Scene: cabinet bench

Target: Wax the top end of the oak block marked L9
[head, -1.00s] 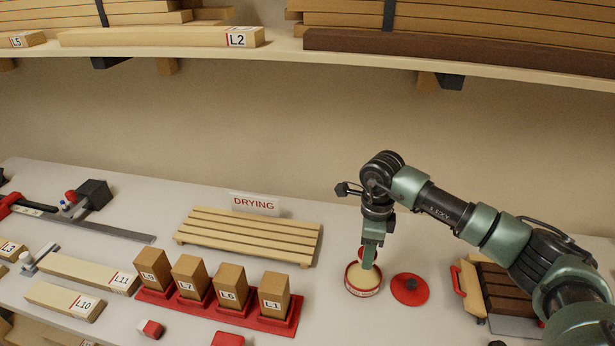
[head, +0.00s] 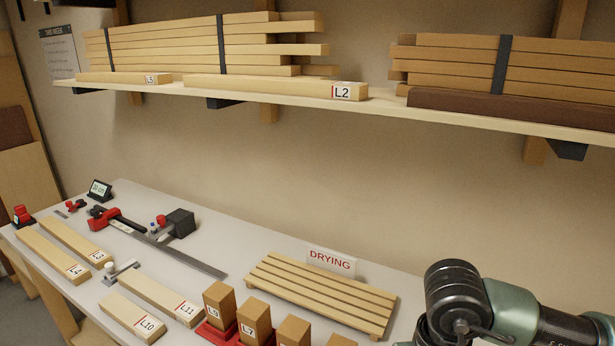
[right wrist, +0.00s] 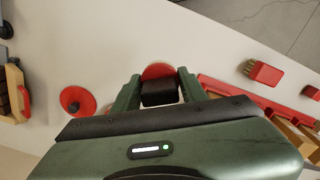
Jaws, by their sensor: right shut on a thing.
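The oak block marked L9 (head: 219,303) stands upright at the left end of a row of blocks in a red tray (head: 213,336) in the head view. My right gripper (right wrist: 159,84) shows in the right wrist view. Its green fingers are shut on a dark, block-like thing (right wrist: 159,95), partly hidden by the gripper body. A red round thing (right wrist: 158,70) shows just beyond the fingertips; I cannot tell whether they touch. A red lid (right wrist: 77,100) lies to the left. In the head view only my right arm shows at lower right. My left gripper is out of view.
The block marked L7 (head: 254,319) stands beside L9. The slatted drying rack (head: 321,292) lies behind the row. Flat pieces L11 (head: 160,297) and L10 (head: 131,315) lie to the left. A loaded shelf (head: 300,103) overhangs the back. A red-based brush-like thing (right wrist: 262,72) lies near the tray.

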